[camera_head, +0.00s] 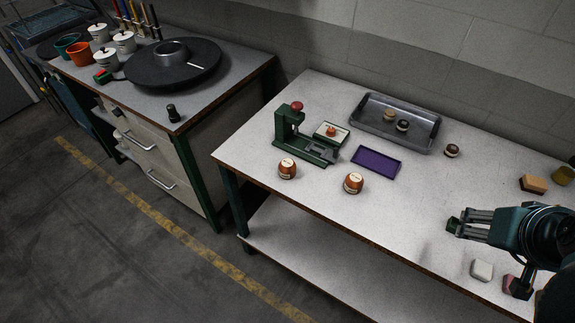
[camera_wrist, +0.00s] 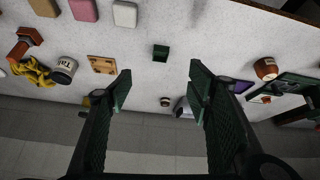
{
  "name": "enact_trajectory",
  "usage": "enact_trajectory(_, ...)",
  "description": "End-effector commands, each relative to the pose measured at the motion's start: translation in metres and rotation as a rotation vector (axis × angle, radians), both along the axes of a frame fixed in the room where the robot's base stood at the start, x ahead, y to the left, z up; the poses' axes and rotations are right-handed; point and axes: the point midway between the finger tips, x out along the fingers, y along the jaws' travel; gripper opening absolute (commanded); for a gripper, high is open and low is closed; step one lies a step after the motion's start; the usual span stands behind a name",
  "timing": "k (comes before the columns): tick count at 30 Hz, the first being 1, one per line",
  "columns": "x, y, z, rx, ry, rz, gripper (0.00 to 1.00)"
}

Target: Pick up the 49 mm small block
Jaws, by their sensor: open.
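A small dark green block (camera_wrist: 161,53) lies on the pale tabletop in the wrist view. In the head view, a small green shape (camera_head: 452,225) at the gripper's tips appears to be this block. No size mark is readable, so I cannot confirm that it is the 49 mm one. My gripper (camera_wrist: 160,78) is open and empty. In the wrist view the block appears between the line of the two fingers and just beyond their tips, apart from them. In the head view my gripper (camera_head: 468,222) is at the right side of the table, with its height unclear.
A white block (camera_head: 481,270) and a pink block (camera_head: 508,283) lie near the front edge. A wooden piece (camera_head: 533,184) lies behind the gripper. A purple tray (camera_head: 376,162), a grey tray (camera_head: 434,134) and a green press (camera_head: 290,125) stand farther left. The table between is clear.

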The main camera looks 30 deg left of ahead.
Motion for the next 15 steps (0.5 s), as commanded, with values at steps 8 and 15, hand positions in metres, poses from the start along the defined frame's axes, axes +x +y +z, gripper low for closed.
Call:
enact_trajectory(8, 0.028, 0.041, 0.021, -0.046, 0.051, 0.148, 0.51)
enact_trajectory(15, 0.049, 0.079, 0.032, -0.086, 0.094, 0.276, 0.51)
